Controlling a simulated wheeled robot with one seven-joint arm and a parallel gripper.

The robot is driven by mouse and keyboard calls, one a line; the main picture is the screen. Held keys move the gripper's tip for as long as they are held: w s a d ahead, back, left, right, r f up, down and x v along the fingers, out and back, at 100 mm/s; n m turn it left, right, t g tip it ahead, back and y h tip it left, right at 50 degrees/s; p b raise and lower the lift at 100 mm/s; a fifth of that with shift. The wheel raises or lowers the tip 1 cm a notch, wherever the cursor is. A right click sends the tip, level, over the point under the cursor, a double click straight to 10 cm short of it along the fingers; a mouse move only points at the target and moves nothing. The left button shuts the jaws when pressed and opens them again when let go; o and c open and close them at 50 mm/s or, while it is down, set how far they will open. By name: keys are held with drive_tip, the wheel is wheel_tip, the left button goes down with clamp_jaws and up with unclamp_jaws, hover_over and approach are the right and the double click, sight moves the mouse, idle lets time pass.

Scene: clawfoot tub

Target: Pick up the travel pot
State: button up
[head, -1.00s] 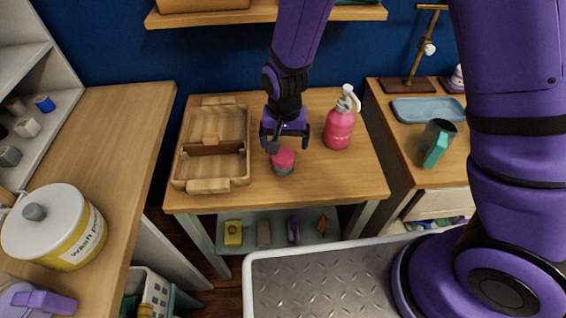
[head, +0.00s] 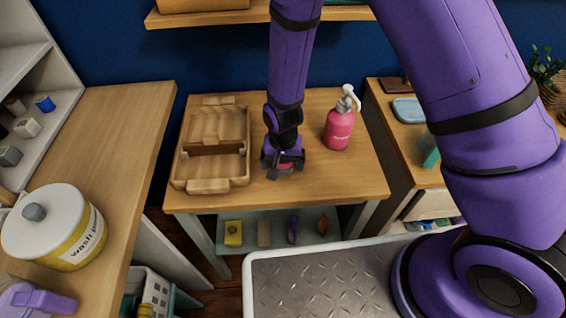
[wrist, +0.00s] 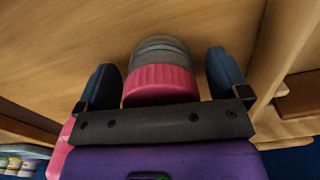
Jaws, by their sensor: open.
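The travel pot, a small round jar with a ribbed pink part and a grey part, stands on the wooden table. In the wrist view the travel pot (wrist: 160,80) is between the two dark fingers of my gripper (wrist: 164,76), with a visible gap on each side. In the head view my gripper (head: 284,164) is down over the pot and hides most of it; only a bit of pink shows. My gripper is open and not closed on the pot.
A wooden caddy (head: 240,113) with a handle stands left of my gripper. A pink pump bottle (head: 339,129) stands close on the right. The table's front (head: 330,190) is clear.

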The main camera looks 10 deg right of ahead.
drive_tip(key=shift+f, duration=0.35)
drive_tip(key=c, duration=1)
drive_tip(key=shift+r, duration=0.1)
